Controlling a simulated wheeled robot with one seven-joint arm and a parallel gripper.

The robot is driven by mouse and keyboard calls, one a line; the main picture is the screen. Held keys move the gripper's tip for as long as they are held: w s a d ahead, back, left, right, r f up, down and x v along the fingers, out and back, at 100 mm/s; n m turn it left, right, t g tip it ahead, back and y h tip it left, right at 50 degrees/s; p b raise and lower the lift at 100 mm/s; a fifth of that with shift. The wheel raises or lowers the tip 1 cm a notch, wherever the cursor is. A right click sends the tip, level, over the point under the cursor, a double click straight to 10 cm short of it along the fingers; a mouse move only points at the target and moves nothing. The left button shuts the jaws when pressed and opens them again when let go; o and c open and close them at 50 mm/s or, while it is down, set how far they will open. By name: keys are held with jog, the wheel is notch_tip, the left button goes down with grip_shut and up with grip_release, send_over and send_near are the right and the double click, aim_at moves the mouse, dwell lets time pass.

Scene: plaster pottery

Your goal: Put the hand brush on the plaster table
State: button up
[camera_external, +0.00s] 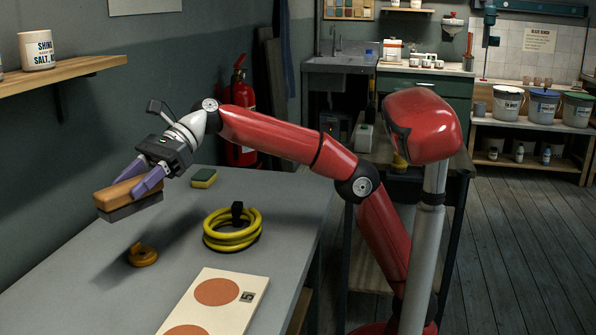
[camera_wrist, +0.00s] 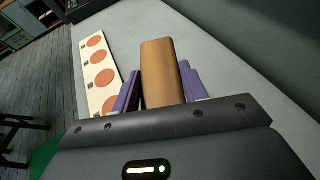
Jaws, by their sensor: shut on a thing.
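The hand brush has a tan wooden back (camera_external: 124,193) with a dark bristle strip along its underside. My gripper (camera_external: 140,188) is shut on it, with one purple finger on each side of the block. It is held above the left part of the grey table (camera_external: 190,235), apart from the top, over a shadow. In the wrist view the brush's wooden back (camera_wrist: 161,75) stands between the purple fingers (camera_wrist: 160,88), and its bristles are hidden. Which table is the plaster table is not marked.
On the grey table lie a yellow coiled hose (camera_external: 232,240), a small orange-brown coil (camera_external: 143,256), a sponge (camera_external: 204,178) and a board with orange discs (camera_external: 213,305). A wooden wall shelf (camera_external: 60,76) juts out at upper left. The table's near left part is clear.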

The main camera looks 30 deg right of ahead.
jog(key=shift+r, duration=1.25)
jog(key=shift+w, duration=0.1)
